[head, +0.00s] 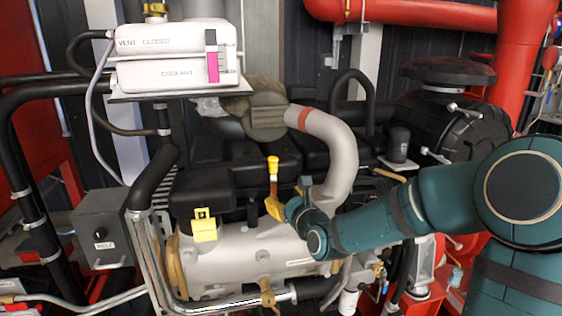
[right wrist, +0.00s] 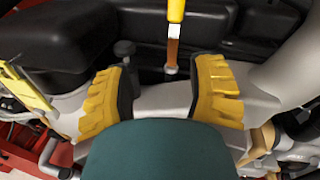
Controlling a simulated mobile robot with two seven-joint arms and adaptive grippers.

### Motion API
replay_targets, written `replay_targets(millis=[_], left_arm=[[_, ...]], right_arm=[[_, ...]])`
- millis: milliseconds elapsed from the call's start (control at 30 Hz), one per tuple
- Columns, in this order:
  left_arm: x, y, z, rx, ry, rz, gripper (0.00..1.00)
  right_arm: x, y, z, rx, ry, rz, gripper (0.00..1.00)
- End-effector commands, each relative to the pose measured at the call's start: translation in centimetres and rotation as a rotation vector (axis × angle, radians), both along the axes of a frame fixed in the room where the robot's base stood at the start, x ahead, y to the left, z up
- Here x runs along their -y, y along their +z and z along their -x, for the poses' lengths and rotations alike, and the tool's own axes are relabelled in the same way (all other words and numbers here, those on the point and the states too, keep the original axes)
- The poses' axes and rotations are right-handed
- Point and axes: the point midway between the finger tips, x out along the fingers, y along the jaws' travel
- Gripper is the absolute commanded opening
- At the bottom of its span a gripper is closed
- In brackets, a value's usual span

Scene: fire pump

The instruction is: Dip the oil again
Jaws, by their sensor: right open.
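The yellow-handled dipstick (head: 273,168) stands upright at the middle of the engine in the head view. In the right wrist view, the dipstick (right wrist: 175,22) comes down from the top edge, and its brownish lower part ends at a small grey fitting (right wrist: 170,72). How far it sits in the fitting is hidden. My right gripper (head: 275,208) is just below the handle in the head view. In the right wrist view, the right gripper (right wrist: 163,78) has its yellow fingers wide apart, with the dipstick's lower end beyond and between them, not gripped. My left gripper is out of view.
A yellow cap or tag (head: 203,226) is left of my gripper. A grey curved pipe (head: 335,150) rises close on the right. The white coolant tank (head: 178,58) is above left, and a grey box (head: 101,232) is at lower left. Black engine covers (head: 225,180) lie behind.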

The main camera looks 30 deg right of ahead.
Motion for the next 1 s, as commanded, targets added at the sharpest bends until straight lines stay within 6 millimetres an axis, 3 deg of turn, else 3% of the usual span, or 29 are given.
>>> replay_targets(millis=[33,133,367,1000], left_arm=[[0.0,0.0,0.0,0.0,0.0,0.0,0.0],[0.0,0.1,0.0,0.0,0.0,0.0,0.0],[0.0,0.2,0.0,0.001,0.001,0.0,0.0],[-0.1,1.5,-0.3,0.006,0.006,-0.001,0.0]], right_arm=[[0.5,1.3,0.1,0.032,-0.014,-0.044,0.56],[1.0,2.9,0.2,0.075,-0.027,-0.113,0.56],[1.3,3.6,-0.9,0.094,-0.031,-0.155,0.56],[2.3,3.5,-11.9,0.092,-0.031,-0.152,0.56]])
